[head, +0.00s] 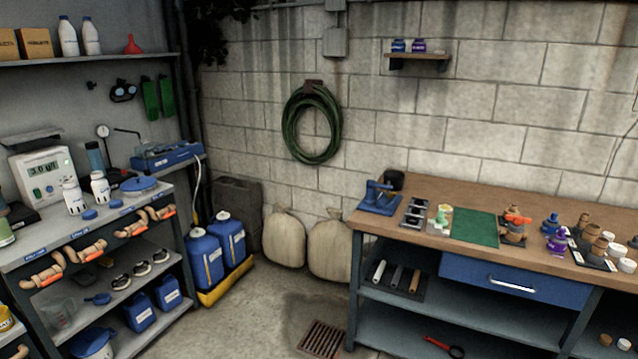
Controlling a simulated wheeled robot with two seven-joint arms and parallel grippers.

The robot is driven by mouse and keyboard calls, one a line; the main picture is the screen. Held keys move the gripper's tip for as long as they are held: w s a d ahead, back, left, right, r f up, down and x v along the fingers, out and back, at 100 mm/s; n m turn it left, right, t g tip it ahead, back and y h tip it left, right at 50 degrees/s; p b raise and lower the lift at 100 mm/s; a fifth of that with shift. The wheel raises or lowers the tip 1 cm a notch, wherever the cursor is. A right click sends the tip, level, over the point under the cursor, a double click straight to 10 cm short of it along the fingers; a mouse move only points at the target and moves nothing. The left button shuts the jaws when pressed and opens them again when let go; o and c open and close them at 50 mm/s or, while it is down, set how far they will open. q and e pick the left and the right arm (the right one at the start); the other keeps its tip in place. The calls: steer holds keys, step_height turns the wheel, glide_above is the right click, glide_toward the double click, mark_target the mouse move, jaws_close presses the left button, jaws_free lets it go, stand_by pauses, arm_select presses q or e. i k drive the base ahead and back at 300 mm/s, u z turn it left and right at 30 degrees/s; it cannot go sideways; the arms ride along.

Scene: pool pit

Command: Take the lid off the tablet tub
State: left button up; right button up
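I cannot tell for sure which container is the tablet tub. A tub with a blue top (92,343) sits low on the left rack, partly cut off by the lower edge. A yellow container (5,320) is cut off at the left edge. A round blue lid-like piece (139,185) lies on the left bench top. Two white bottles (74,198) stand there with small blue caps (90,214) lying beside them. Neither of my grippers shows in the head view.
The left bench (115,212) also carries a digital meter (42,172). Blue canisters (206,262) stand in a yellow tray on the floor, near two sacks (283,240). A wooden workbench (450,195) at right holds fittings. Floor between is open, with a drain grate (323,338).

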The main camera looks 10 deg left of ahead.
mark_target(138, 183)
steer(key=i, duration=2.4)
steer(key=u, duration=2.5)
